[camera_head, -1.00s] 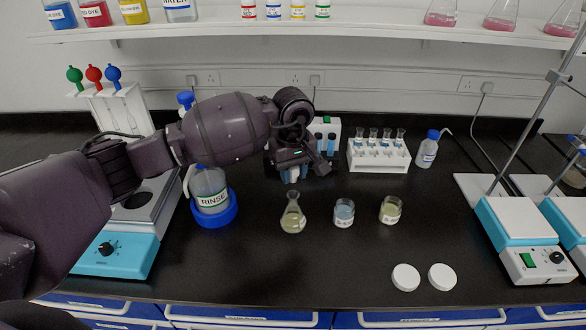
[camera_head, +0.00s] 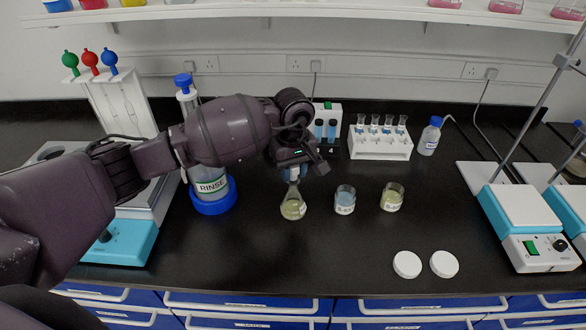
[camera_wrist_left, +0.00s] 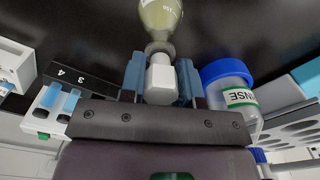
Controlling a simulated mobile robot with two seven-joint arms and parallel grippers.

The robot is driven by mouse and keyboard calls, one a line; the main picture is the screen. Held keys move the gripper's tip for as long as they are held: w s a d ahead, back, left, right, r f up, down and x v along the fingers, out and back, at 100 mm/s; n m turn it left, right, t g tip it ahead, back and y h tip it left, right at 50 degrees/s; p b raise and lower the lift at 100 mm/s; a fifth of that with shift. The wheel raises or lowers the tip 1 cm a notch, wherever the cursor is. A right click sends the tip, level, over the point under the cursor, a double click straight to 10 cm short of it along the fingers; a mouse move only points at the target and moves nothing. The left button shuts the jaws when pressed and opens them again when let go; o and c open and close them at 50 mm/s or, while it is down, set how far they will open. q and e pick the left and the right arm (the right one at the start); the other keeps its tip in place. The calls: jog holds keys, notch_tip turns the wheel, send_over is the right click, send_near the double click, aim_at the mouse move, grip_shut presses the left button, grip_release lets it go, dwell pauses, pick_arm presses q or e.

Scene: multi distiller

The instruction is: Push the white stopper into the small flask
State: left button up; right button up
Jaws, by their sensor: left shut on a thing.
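The small flask (camera_head: 292,206) is a clear conical flask with pale yellow-green liquid, standing upright on the black bench. My left gripper (camera_head: 293,177) is directly above it, its blue fingers at the flask's neck. In the left wrist view, the gripper (camera_wrist_left: 161,80) is shut on the white stopper (camera_wrist_left: 160,78), which lies between the two blue fingers. The flask (camera_wrist_left: 161,18) is straight ahead of the stopper, in line with it. The stopper's end meets the flask's mouth; I cannot tell how deep it sits. My right gripper is not in view.
Two small beakers, one blue (camera_head: 345,200) and one yellowish (camera_head: 391,197), stand right of the flask. Two white discs (camera_head: 407,264) lie in front. A rinse bottle (camera_head: 210,184) stands left, a vial rack (camera_head: 380,146) behind. The bench front is mostly clear.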

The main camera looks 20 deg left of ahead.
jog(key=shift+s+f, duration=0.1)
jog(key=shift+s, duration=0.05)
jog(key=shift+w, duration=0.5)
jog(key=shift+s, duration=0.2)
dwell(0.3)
pick_arm(q)
jog(key=shift+b, duration=0.4)
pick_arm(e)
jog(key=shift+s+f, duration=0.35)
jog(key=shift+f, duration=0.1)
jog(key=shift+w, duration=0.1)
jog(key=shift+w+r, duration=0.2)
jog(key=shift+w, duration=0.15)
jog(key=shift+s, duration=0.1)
